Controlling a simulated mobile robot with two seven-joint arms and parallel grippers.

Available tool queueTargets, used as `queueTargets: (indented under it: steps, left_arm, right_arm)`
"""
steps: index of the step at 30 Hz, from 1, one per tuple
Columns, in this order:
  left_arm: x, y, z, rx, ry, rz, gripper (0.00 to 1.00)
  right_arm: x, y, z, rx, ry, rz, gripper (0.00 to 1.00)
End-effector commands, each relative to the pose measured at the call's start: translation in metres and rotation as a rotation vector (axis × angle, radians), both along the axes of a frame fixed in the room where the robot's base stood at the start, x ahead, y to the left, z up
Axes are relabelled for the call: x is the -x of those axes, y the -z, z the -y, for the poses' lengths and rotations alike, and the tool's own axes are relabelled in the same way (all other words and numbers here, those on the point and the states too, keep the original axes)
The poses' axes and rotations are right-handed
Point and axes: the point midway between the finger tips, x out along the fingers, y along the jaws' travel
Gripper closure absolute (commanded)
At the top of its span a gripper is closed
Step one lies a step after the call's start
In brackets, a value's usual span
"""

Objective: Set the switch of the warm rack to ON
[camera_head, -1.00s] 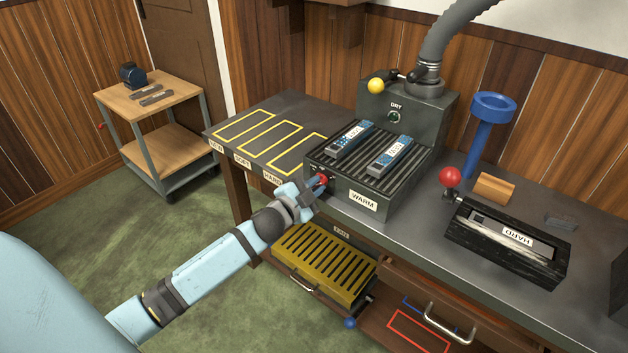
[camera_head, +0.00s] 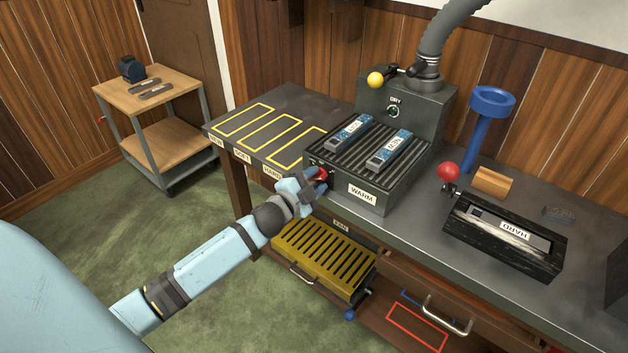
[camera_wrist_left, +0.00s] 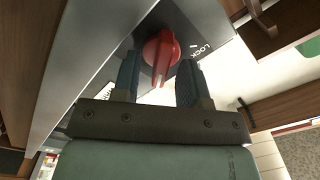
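The warm rack (camera_head: 368,178) is a dark ribbed box on the bench with a WARM label on its front. Its switch, a red knob (camera_head: 321,173), sits at the left end of that front. My left gripper (camera_head: 309,187) is at the knob. In the left wrist view the red knob (camera_wrist_left: 161,55) shows between and just beyond the two blue fingers (camera_wrist_left: 158,80), with gaps on both sides, so the gripper looks open. The lettering LOCK shows beside the knob; ON and OFF marks are not readable. My right gripper is not in view.
Two labelled blue-and-grey type pieces (camera_head: 390,150) lie on the rack. A DRY unit (camera_head: 393,100) with a yellow-knobbed lever stands behind. An open drawer (camera_head: 425,300) is at the lower right.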

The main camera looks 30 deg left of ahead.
Motion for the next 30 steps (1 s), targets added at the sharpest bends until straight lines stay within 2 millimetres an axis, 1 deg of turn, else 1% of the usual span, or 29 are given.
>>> queueTargets:
  steps: [7,11,14,21,24,27,30]
  left_arm:
    - [0.001,0.0,0.0,0.001,0.0,0.0,0.61]
    - [0.011,0.0,-0.001,0.003,-0.001,-0.001,0.61]
    - [0.027,0.0,-0.002,0.003,0.0,-0.002,0.61]
    - [0.081,0.0,-0.006,0.002,-0.001,-0.003,0.61]
    - [0.102,0.001,-0.008,0.003,-0.001,-0.004,0.61]
    - [0.118,0.0,-0.009,0.003,-0.001,-0.003,0.61]
    - [0.129,0.0,-0.01,0.003,-0.001,-0.002,0.61]
  right_arm:
    - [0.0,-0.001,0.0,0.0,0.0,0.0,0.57]
    - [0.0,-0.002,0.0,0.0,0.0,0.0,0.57]
    - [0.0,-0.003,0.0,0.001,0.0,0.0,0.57]
    - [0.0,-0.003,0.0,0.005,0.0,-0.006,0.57]
    - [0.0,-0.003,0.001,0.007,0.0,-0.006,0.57]
    - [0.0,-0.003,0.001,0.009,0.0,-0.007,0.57]
    - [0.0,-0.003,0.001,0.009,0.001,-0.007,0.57]
